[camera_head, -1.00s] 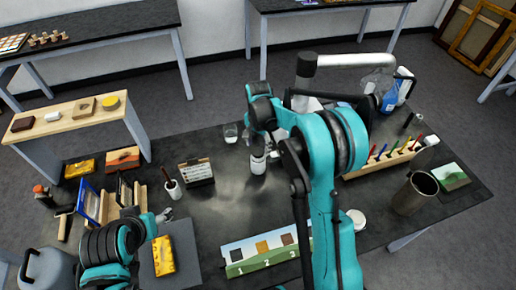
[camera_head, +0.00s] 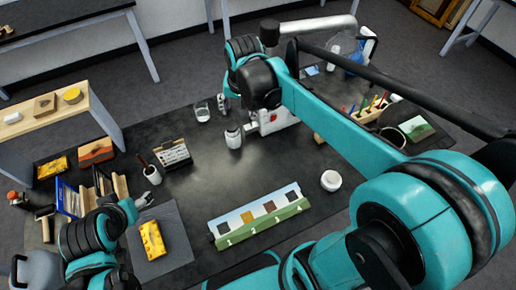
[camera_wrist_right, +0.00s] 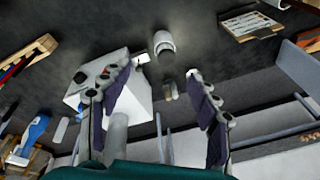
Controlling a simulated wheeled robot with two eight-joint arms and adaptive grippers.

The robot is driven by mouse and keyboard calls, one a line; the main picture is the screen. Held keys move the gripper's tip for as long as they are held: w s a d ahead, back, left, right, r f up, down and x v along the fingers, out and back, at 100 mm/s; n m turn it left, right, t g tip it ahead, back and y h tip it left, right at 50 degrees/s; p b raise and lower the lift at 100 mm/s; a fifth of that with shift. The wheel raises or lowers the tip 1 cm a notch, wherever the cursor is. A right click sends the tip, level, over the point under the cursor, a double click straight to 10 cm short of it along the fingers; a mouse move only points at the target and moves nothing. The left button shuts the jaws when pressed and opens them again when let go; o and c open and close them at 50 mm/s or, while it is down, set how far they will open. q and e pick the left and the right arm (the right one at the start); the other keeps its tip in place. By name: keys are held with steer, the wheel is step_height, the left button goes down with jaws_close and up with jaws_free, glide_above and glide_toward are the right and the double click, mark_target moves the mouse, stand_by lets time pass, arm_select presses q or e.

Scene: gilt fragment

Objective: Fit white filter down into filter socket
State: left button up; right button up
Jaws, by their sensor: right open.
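A white round piece (camera_head: 330,180), which looks like the filter, lies on the black table right of the numbered board. A white box unit (camera_head: 275,120) with a red mark stands at the back under a pale pipe; it also shows in the right wrist view (camera_wrist_right: 112,88). I cannot make out the filter socket. My right gripper (camera_wrist_right: 155,85) is open and empty, its fingers spread beside the white box; in the head view it is largely behind my arm. My left gripper (camera_head: 143,201) hovers by the grey mat; its fingers are too small to judge.
A white-capped jar (camera_head: 233,137) and a clear glass (camera_head: 202,112) stand near my right gripper. The numbered board (camera_head: 259,216) lies in front. A yellow block (camera_head: 153,239) sits on the grey mat (camera_head: 175,222). A pen rack (camera_head: 372,108) is at the right.

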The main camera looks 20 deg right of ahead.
steer(key=s+f+n+t, duration=0.3)
steer(key=s+n, duration=0.3)
steer(key=s, duration=0.8)
steer(key=shift+s+f+t, duration=0.15)
steer(key=shift+s+t, duration=0.15)
steer(key=shift+t, duration=0.3)
step_height(320, 180, down, 11)
steer(key=b, duration=1)
steer(key=shift+b, duration=0.4)
